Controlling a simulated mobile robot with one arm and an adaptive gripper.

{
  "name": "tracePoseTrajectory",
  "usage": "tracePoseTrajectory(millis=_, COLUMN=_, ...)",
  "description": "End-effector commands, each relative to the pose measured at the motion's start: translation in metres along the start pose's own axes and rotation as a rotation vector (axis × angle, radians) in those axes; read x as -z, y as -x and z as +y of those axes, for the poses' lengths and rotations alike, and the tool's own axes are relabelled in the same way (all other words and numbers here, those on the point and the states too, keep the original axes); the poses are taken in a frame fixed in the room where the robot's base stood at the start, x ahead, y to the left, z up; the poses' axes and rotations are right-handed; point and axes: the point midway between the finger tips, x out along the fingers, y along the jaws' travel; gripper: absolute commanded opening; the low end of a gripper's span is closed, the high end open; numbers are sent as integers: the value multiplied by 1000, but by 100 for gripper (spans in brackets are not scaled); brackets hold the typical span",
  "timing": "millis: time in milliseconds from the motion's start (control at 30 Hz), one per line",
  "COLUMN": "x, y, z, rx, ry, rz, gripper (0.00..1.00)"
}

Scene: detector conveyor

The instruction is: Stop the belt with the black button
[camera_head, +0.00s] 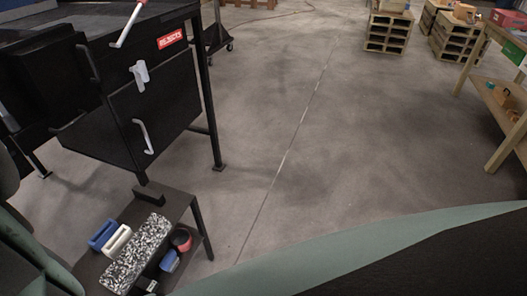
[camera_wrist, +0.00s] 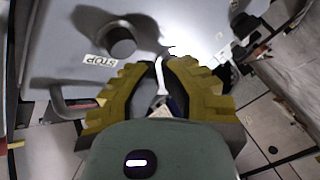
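The black button (camera_wrist: 122,41) is a round dark knob on a grey panel (camera_wrist: 65,35), in the upper left part of the wrist view. A white label (camera_wrist: 100,60) reading STOP sits just below and left of it. My gripper (camera_wrist: 160,66) has ribbed yellow fingers. Their tips lie below and right of the button in the picture, close together with a narrow gap between them. I cannot tell if it counts as open or shut, and nothing is clearly held. The button is not hidden by the fingers. In the head view neither button nor gripper can be made out.
A red-tipped grey handle (camera_wrist: 72,106) juts out left of my fingers. In the head view, a black cabinet with a red sign (camera_head: 171,38) stands at the left. A low dark stand (camera_head: 177,205) holds small items. Pallets (camera_head: 388,33) stand far back; the middle floor is clear.

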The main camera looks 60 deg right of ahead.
Motion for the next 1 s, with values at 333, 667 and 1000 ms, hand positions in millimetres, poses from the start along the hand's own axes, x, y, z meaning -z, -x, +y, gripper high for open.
tracePoseTrajectory(millis=333, x=15, y=26, z=-14, rx=2, ry=-1, rz=1, gripper=0)
tracePoseTrajectory(millis=667, x=20, y=36, z=-20, rx=2, ry=0, rz=1, gripper=0)
tracePoseTrajectory(millis=1000, x=20, y=36, z=-19, rx=1, ry=0, rz=1, gripper=0)
